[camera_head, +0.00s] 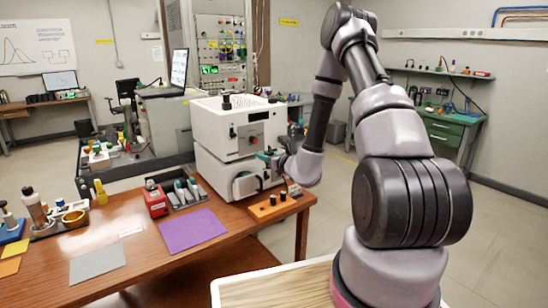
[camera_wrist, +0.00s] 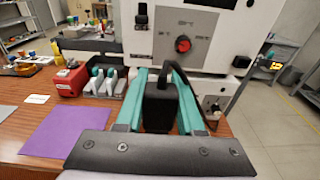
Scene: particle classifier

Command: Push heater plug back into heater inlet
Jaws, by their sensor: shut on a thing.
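The black heater plug (camera_wrist: 159,106) sits between the teal fingers of my gripper (camera_wrist: 156,76) in the wrist view. The gripper is shut on it. A black cable (camera_wrist: 190,92) arches down at its right. The plug is in front of the white classifier machine (camera_wrist: 192,58), which has a red knob. The heater inlet cannot be made out for sure; the plug and fingers cover the machine's face behind them. In the head view my gripper (camera_head: 270,155) is at the machine's right front side, and the plug is too small to tell.
An orange block with black knobs (camera_head: 275,207) lies at the table's right end, below my gripper. A red box (camera_head: 155,201) and a grey tool tray (camera_head: 181,194) stand left of the machine. A purple mat (camera_head: 193,231) lies flat on the wooden table (camera_head: 150,262).

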